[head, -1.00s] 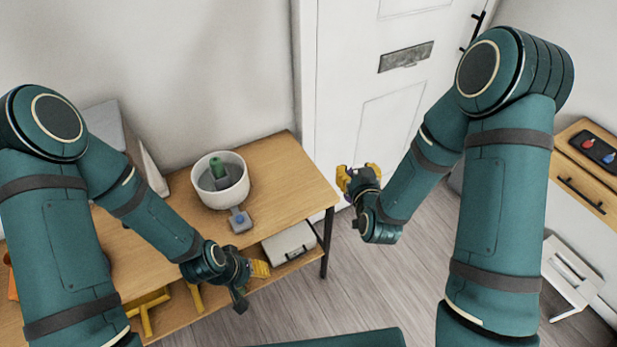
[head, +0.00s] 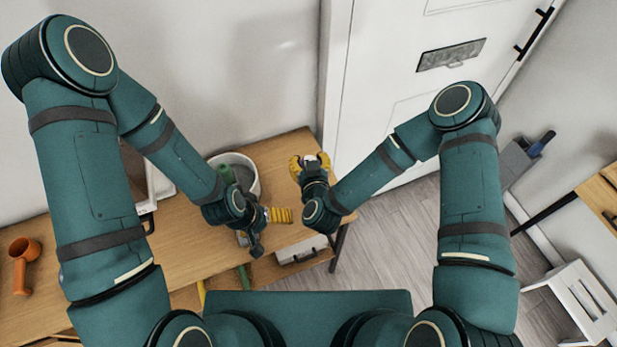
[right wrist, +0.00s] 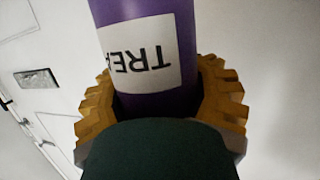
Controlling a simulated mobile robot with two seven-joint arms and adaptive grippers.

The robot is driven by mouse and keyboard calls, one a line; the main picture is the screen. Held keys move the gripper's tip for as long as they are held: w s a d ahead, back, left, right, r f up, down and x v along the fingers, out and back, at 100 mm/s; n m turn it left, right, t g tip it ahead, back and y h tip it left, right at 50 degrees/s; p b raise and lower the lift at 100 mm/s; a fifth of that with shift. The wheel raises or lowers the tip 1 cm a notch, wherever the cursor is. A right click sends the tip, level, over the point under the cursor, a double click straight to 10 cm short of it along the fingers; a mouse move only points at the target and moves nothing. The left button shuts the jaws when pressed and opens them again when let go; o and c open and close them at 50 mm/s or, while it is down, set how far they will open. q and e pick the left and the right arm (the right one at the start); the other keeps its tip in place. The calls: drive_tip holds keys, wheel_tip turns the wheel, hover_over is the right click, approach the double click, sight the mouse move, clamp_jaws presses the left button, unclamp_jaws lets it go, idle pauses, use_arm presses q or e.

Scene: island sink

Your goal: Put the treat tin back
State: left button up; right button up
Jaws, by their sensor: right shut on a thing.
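The treat tin (right wrist: 150,50) is a purple cylinder with a white label, its letters upside down in the right wrist view. My right gripper (right wrist: 160,100) is shut around it with a yellow finger on each side. In the head view my right gripper (head: 310,162) is over the far right end of the wooden table (head: 290,150); only a small pale bit shows between its fingers. My left gripper (head: 270,230) is open and empty in front of the white pot, over the table. The tin's far end is out of the right wrist view.
A white pot (head: 250,168) with a green thing in it stands on the table, partly behind my left arm. A grey box (head: 298,255) sits on the lower shelf. A white door (head: 400,80) stands behind; a white stool (head: 575,295) is at the right.

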use_arm(q)
drive_tip(key=shift+s+f, duration=0.15)
drive_tip(key=shift+f, duration=0.1)
use_arm(e)
wheel_tip(320, 180, down, 3)
drive_tip(key=shift+s+d, duration=0.1)
drive_tip(key=shift+s, duration=0.05)
use_arm(q)
drive_tip(key=shift+d+f+b, duration=0.1)
drive_tip(key=shift+f+b, duration=0.3)
drive_tip(key=shift+b, duration=0.05)
use_arm(e)
drive_tip(key=shift+f, duration=2.25)
drive_tip(key=o, duration=1.5)
drive_tip(key=shift+f, duration=0.1)
drive_tip(key=shift+c, duration=0.2)
